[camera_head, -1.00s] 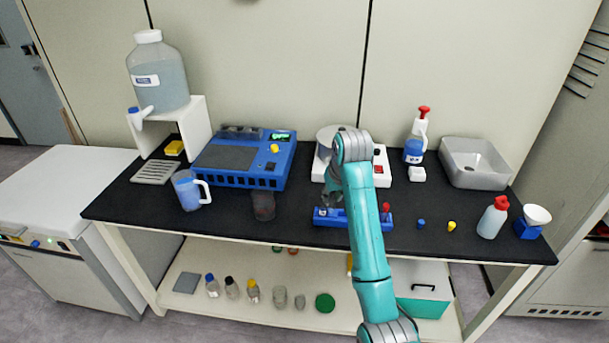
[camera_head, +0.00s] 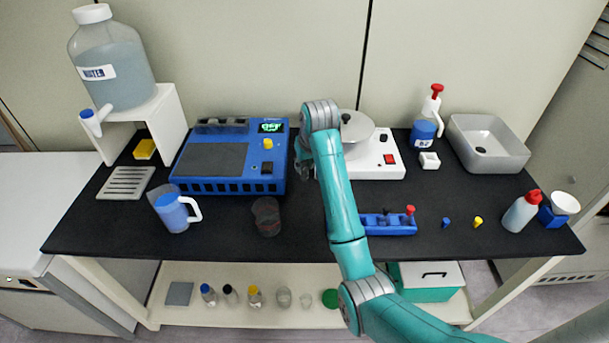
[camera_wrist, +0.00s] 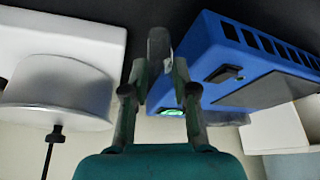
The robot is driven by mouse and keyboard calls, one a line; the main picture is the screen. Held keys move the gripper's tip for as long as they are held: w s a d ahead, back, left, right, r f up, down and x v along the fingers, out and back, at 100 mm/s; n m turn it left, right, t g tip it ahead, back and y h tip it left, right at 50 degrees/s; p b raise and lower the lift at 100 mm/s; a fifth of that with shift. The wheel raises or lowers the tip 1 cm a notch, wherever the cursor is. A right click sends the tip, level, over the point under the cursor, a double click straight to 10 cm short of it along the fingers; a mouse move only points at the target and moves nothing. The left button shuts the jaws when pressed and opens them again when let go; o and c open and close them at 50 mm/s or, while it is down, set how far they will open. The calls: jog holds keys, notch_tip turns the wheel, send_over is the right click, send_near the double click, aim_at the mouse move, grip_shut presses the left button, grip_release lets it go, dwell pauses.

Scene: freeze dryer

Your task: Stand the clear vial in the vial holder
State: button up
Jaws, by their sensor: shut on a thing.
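My gripper (camera_wrist: 157,80) is shut on the clear vial (camera_wrist: 159,48), which sticks out beyond the fingertips in the wrist view. In the head view my gripper (camera_head: 306,168) is between the blue machine and the white round-topped device, behind the holder. The vial is too small to make out there. The blue vial holder (camera_head: 375,230) lies on the black table near its front edge. A red-topped and a dark item stand in it. My arm hides its left end.
The blue machine (camera_head: 225,186) is left of my gripper and the white device (camera_head: 385,170) right of it. A dark beaker (camera_head: 267,217) and a jug (camera_head: 172,213) stand at front left. Blue (camera_head: 446,222) and yellow (camera_head: 478,221) caps lie right of the holder.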

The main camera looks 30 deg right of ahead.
aim_at(306, 174)
jog(key=shift+f, duration=2.8)
jog(key=o, duration=0.9)
jog(key=shift+f, duration=0.1)
